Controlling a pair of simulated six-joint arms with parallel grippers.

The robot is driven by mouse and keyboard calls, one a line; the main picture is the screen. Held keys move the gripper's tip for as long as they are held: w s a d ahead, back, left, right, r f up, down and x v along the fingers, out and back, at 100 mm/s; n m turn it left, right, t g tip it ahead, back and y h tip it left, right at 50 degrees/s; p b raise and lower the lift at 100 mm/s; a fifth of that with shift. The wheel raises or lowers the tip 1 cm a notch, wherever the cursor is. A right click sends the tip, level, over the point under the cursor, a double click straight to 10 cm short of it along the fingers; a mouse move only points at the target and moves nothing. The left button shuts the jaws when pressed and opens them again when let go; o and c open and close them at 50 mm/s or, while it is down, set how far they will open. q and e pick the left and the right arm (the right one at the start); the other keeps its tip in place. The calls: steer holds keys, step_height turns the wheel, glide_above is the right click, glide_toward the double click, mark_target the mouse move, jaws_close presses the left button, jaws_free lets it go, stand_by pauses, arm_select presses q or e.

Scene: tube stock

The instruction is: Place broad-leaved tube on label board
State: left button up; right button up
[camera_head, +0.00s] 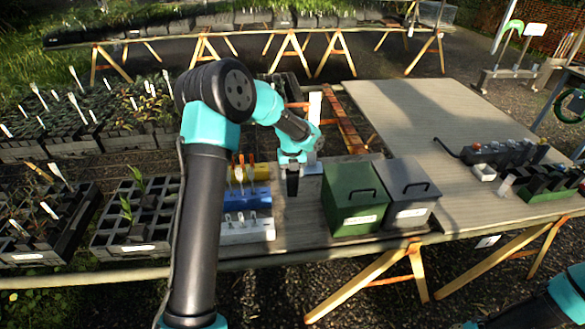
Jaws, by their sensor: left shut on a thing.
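My left gripper (293,170) is in the middle of the view, pointing down over the bench just left of the green box. It is shut on a small dark thing (292,184), which looks like a black tube; no leaves show on it, so I cannot tell its kind. Broad-leaved seedlings (127,208) stand in a black cell tray (105,240) at the left, partly behind my arm. I cannot clearly make out the label board; a pale block (314,168) shows just behind the gripper. Only part of my right arm shows at the bottom right, its gripper out of view.
A green lidded box (352,218) and a grey one (408,213) stand right of the gripper. Yellow, blue (247,199) and white (247,234) label holders stand left of it. The right bench (420,120) has clear room, with tube racks (548,182) at its right.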

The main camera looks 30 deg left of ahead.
arm_select(q)
steer(key=w+a, duration=0.4)
steer(key=w, duration=0.3)
steer(key=shift+w+a+f, duration=0.15)
steer(key=shift+a+f, duration=0.1)
steer(key=shift+f, duration=0.15)
steer(key=shift+f, duration=1.75)
steer(key=shift+f, duration=0.1)
steer(key=o, duration=1)
step_height(320, 180, up, 8)
steer(key=shift+f, duration=0.15)
